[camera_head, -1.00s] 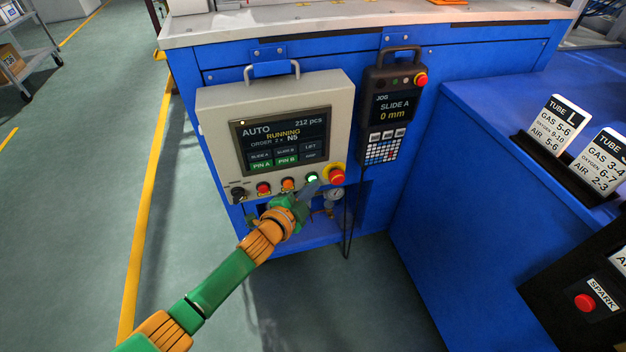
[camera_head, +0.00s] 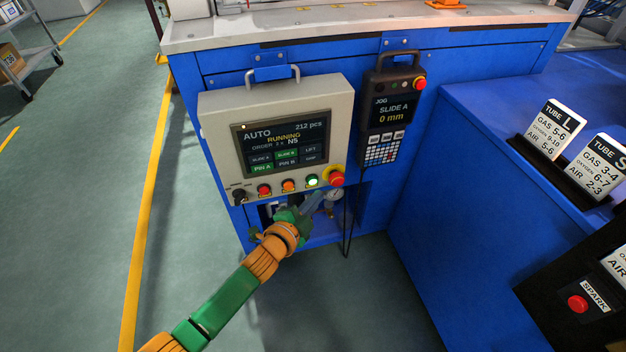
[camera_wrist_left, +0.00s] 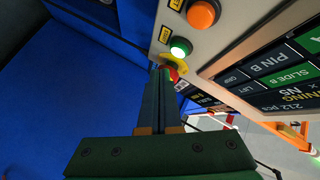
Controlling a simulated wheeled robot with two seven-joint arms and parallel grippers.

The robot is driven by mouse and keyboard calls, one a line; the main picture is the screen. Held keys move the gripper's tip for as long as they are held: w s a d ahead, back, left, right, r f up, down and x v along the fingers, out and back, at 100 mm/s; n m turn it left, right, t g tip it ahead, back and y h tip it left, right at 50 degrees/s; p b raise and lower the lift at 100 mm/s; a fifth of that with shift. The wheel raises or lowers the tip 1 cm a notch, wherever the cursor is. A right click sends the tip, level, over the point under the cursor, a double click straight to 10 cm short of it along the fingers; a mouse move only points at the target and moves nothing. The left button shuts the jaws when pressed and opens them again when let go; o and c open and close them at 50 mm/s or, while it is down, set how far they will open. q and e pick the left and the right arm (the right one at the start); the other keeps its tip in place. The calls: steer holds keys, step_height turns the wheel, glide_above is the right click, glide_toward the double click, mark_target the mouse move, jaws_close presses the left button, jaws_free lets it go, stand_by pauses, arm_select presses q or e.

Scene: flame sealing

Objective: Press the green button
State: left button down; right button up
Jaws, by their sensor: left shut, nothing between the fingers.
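The green button (camera_head: 312,181) glows bright in the row along the lower edge of the beige control panel (camera_head: 222,125). It also shows lit in the left wrist view (camera_wrist_left: 180,47). My left gripper (camera_head: 316,199) is shut and empty. Its fingertips are just below the green button in the head view and do not cover it. In the left wrist view the shut fingers (camera_wrist_left: 160,85) point up the picture, with their tips near the red mushroom button (camera_wrist_left: 172,73). My right gripper is not in view.
The orange button (camera_head: 288,186) and a red button (camera_head: 264,190) sit left of the green one. The red mushroom button on its yellow ring (camera_head: 337,179) is close on the right. A jog pendant (camera_head: 388,115) hangs at the right.

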arm_select(q)
steer(key=s, duration=0.1)
steer(key=s+d+p, duration=0.1)
steer(key=s, duration=0.1)
steer(key=shift+s, duration=0.3)
stand_by(0.5)
steer(key=s+a+f+n+g+y, duration=0.3)
steer(key=s+a+f+n+g, duration=0.3)
steer(key=s+f, duration=0.7)
steer(key=s+a+f+n+g+y, duration=0.3)
steer(key=s+a+f+n, duration=0.2)
steer(key=s+a+f, duration=0.75)
steer(key=s+f+n+g, duration=0.35)
steer(key=s+f, duration=0.25)
steer(key=s, duration=0.7)
step_height(320, 180, up, 17)
steer(key=p, duration=1.7)
steer(key=shift+y, duration=0.4)
